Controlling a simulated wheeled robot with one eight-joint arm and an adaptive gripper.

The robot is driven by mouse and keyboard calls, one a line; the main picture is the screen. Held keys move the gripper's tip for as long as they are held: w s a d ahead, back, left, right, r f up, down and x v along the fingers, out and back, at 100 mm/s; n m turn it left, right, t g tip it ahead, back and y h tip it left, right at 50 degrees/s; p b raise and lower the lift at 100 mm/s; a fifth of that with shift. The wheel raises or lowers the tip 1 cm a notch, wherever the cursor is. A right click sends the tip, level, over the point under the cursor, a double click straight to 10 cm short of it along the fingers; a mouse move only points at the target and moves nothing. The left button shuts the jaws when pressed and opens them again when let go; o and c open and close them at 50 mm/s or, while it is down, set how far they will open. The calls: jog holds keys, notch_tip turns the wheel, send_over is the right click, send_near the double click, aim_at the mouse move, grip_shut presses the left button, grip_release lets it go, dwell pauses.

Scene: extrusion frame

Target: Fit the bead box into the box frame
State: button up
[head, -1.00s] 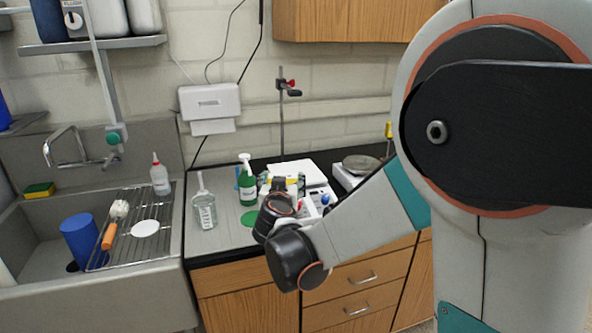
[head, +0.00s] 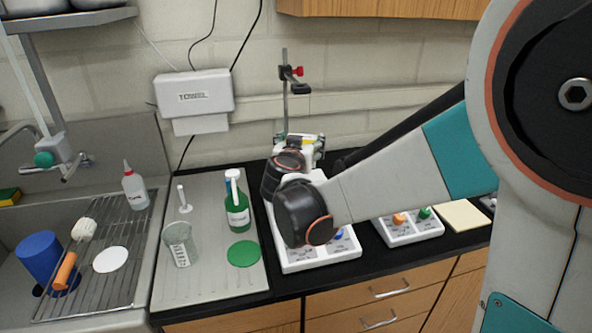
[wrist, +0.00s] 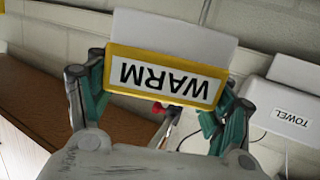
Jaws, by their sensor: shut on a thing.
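In the wrist view my gripper (wrist: 160,92) is shut on a yellow-edged box (wrist: 168,75) with a white label reading WARM, upside down in the picture. One teal finger is at each end of it. A pale white panel rises behind the label. I take this to be the bead box; no beads show. In the head view, a bit of yellow (head: 289,140) shows at my gripper, beyond my dark wrist joints, above the counter. I cannot tell which thing is the box frame.
A green bottle (head: 237,212), a beaker (head: 180,245) and a green disc (head: 243,253) stand left. A clamp stand (head: 285,95) is behind. The sink rack (head: 105,265) is far left.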

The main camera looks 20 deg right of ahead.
jog(key=f, duration=0.2)
jog(key=f+b, duration=0.1)
jog(key=f, duration=0.1)
jog(key=f+b, duration=0.1)
jog(key=f, duration=0.1)
jog(key=shift+w+d, duration=0.1)
jog(key=shift+w, duration=0.25)
jog(key=shift+s+f+b, duration=0.1)
jog(key=shift+f+b, duration=0.8)
jog(key=shift+f, duration=1.1)
jog(key=shift+f, duration=0.15)
jog(key=o, duration=1.2)
jog(key=shift+r, duration=0.2)
